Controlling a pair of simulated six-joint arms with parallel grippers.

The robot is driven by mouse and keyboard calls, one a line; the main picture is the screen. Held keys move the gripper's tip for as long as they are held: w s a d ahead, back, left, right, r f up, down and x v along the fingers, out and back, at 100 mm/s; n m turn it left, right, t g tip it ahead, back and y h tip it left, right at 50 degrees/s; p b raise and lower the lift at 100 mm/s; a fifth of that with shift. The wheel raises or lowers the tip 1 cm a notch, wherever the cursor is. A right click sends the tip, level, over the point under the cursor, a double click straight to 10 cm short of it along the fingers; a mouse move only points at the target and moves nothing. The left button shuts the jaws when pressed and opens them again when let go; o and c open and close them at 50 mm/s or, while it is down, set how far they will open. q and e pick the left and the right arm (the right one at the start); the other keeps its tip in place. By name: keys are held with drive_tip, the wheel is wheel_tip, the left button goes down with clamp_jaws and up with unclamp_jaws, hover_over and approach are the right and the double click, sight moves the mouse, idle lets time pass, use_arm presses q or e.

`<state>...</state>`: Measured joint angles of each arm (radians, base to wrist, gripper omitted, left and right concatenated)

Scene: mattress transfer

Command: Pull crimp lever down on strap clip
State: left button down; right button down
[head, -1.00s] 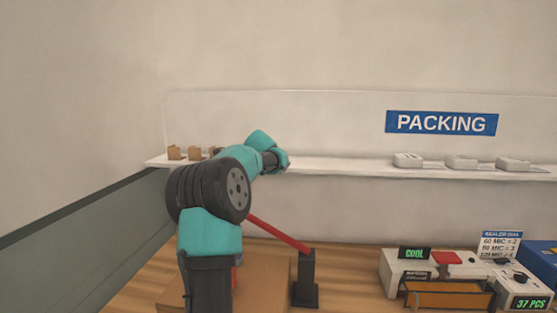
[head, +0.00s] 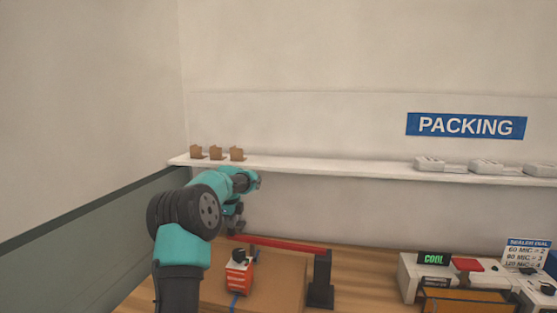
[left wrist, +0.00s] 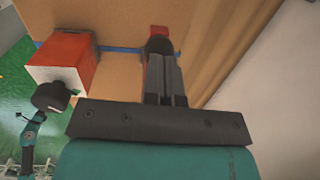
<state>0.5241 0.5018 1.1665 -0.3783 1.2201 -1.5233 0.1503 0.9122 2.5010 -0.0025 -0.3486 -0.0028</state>
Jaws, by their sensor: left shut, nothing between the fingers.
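The red crimp lever (head: 285,244) runs almost level from a black post (head: 321,278) over a cardboard box (head: 278,282). My left gripper (head: 237,229) is shut and empty, pointing down at the lever's free left end. In the left wrist view my shut fingers (left wrist: 160,48) have a small red end (left wrist: 159,30), likely the lever's, just past their tips; I cannot tell whether they touch. A red block with a black knob (head: 239,277) sits on the box by a blue strap (head: 234,301); it also shows in the left wrist view (left wrist: 62,62). I cannot make out the clip itself.
A white shelf (head: 330,169) runs along the wall with small brown boxes (head: 217,154) and white devices (head: 488,167). A white sealer unit (head: 408,279) and an orange-fronted bin (head: 465,302) stand at right. Bare wooden table (head: 365,277) lies between post and sealer.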

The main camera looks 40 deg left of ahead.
sight(231, 236)
use_arm(q)
wheel_tip(231, 236, down, 4)
drive_tip(key=shift+s+r, duration=0.1)
drive_tip(key=shift+r, duration=0.2)
wheel_tip(231, 236, up, 17)
drive_tip(key=d, duration=0.2)
drive_tip(key=shift+w+r, duration=0.15)
drive_tip(key=shift+w, duration=0.1)
idle(0.6)
